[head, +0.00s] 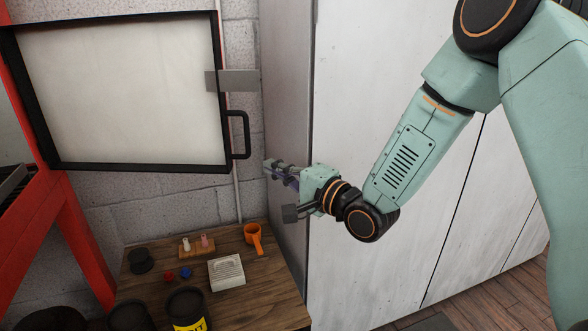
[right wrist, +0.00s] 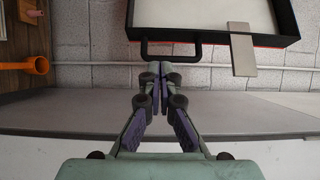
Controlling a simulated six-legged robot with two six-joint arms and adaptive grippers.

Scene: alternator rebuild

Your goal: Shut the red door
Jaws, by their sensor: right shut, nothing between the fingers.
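The door (head: 120,90) stands swung open at the upper left. Its inner side shows a pale panel in a black frame, and red shows at its right edge. A black handle (head: 246,135) and a grey plate (head: 233,80) are at that edge. My right gripper (head: 270,169) is shut and empty, a little right of and below the handle in the head view. In the right wrist view the door (right wrist: 215,14) is at the top, and the handle (right wrist: 170,58) appears just beyond the shut fingertips (right wrist: 156,76). Contact cannot be told. My left gripper is not in view.
A red frame (head: 75,235) stands at the left, where the door joins it. A wooden table (head: 232,300) below holds an orange cup (head: 253,237), a white block (head: 226,272) and dark jars (head: 187,305). A tall pale cabinet (head: 350,250) stands close beside my right gripper.

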